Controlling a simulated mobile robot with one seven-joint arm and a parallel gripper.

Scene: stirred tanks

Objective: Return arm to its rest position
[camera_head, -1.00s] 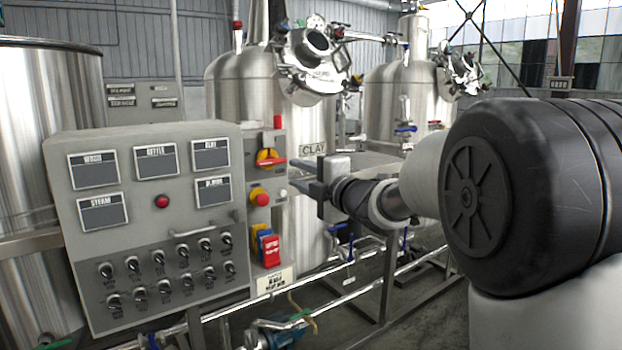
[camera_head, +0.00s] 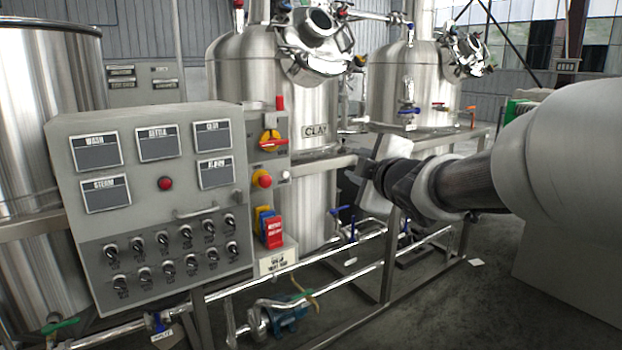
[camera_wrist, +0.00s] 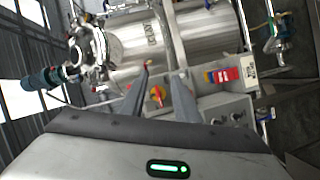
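My gripper (camera_head: 362,170) is in the middle of the head view, to the right of the grey control panel (camera_head: 85,240) and in front of the metal frame and tanks. In the wrist view, my gripper (camera_wrist: 164,71) has its two grey fingers apart with nothing between them. The red and yellow rotary switch (camera_wrist: 158,93) shows through the gap, beyond the fingers. In the head view the fingers are seen nearly end-on and are hard to make out. My arm reaches in from the right edge.
The steel tank labelled CLAY (camera_head: 235,80) stands behind the panel, with a second tank (camera_head: 385,85) to its right. Low pipes (camera_head: 330,308) run in front.

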